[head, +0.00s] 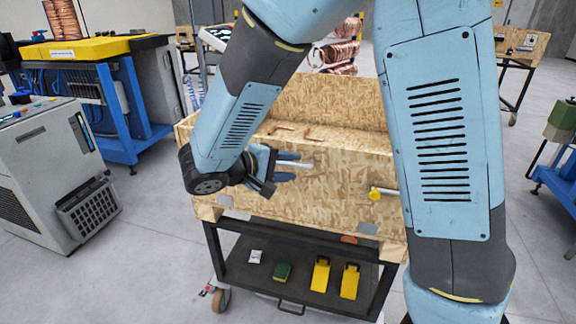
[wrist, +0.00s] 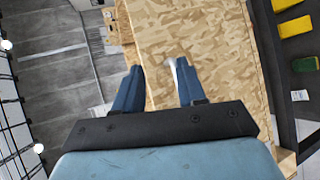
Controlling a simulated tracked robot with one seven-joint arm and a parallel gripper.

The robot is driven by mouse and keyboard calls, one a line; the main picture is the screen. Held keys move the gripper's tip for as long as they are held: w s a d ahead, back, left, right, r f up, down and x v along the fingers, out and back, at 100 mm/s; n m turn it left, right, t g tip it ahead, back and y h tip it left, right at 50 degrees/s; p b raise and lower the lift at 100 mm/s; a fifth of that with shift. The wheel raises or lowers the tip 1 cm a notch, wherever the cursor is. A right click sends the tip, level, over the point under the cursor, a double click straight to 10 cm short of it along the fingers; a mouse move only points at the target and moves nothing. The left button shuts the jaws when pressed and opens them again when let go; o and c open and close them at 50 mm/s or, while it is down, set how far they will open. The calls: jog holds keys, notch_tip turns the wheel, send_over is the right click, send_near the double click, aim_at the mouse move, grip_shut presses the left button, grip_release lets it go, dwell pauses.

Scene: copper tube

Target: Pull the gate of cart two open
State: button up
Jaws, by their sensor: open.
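A cart with a chipboard box stands in front of me in the head view. Its front panel, the gate (head: 335,195), is upright and looks closed. A pale grey handle (head: 299,164) sticks out on the gate's left half. A yellow latch (head: 376,194) sits on its right part. My gripper (head: 291,167) is open at the handle, with blue fingers above and below it. In the wrist view, my gripper (wrist: 157,75) faces the chipboard, and the pale handle (wrist: 174,74) shows beside the right finger, partly hidden. I cannot tell whether they touch. No cart number is readable.
Copper pieces (head: 315,133) lie in the box. The lower shelf (head: 257,281) carries yellow items (head: 320,275) and a green block (head: 282,271). A blue-framed machine (head: 120,110) and grey cabinet (head: 40,185) stand left. Floor is clear at the cart's left.

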aim_at(287, 163)
jog(key=a+f+n+t, duration=0.2)
jog(key=a+f+t, duration=0.2)
jog(key=a, duration=0.5)
jog(key=shift+y, duration=0.4)
jog(key=x, duration=1.4)
jog(key=shift+w+r, duration=0.1)
jog(key=shift+r, duration=0.05)
jog(key=shift+c, duration=0.4)
grip_shut()
